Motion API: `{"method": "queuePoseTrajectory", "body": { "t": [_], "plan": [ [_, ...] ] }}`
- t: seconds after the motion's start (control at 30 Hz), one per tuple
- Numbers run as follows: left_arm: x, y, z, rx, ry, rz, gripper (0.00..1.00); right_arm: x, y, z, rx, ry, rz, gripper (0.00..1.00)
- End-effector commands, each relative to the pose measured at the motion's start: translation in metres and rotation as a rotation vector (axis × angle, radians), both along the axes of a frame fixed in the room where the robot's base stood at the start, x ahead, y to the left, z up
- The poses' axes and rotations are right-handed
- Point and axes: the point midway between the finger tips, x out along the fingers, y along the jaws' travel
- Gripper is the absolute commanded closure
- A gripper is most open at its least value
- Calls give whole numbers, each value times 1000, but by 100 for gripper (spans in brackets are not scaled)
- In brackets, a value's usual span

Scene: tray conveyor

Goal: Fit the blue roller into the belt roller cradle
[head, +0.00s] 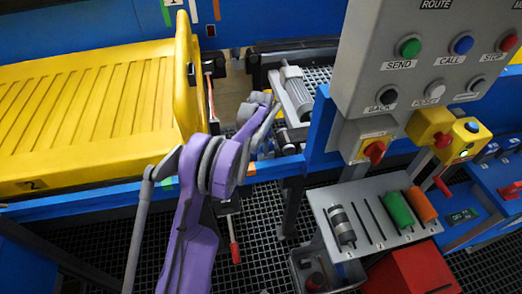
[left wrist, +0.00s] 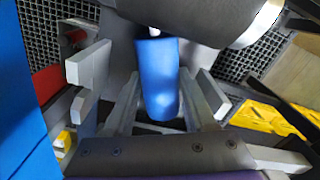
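The blue roller (left wrist: 157,85) shows in the left wrist view, a pale axle stub at its far end. My left gripper (left wrist: 158,72) has a grey finger along each side of it and looks shut on it. In the head view the left gripper (head: 266,112) is at the gap in the conveyor, right of the yellow tray; my purple arm hides the roller there. The belt roller cradle (head: 290,139) seems to be the grey metalwork at this gap, partly covered by the gripper. I cannot tell whether the roller touches it. My right gripper is not in view.
A grey cylinder (head: 295,86) lies just behind the gripper. The yellow tray (head: 90,110) stands left. A grey rack (head: 373,225) at front right holds a green roller (head: 398,209), an orange roller (head: 421,204) and a dark banded roller (head: 342,226). A grey control panel (head: 440,60) overhangs the right.

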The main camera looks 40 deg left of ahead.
Motion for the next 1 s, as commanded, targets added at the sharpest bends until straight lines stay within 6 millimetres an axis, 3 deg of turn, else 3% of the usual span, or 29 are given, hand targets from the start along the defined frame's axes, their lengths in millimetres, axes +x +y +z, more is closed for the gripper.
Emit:
{"method": "queuePoseTrajectory", "body": {
  "t": [0.03, 0.2, 0.63, 1.0],
  "plan": [
    [0, 0, 0, 0, 0, 0, 72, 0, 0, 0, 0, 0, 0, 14],
    [0, 0, 0, 0, 0, 0, 100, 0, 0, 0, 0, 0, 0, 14],
    [0, 0, 7, 0, 0, 0, 100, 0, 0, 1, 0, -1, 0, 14],
    [0, 0, 76, 0, 0, 0, 100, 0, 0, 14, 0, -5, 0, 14]
  ]
}}
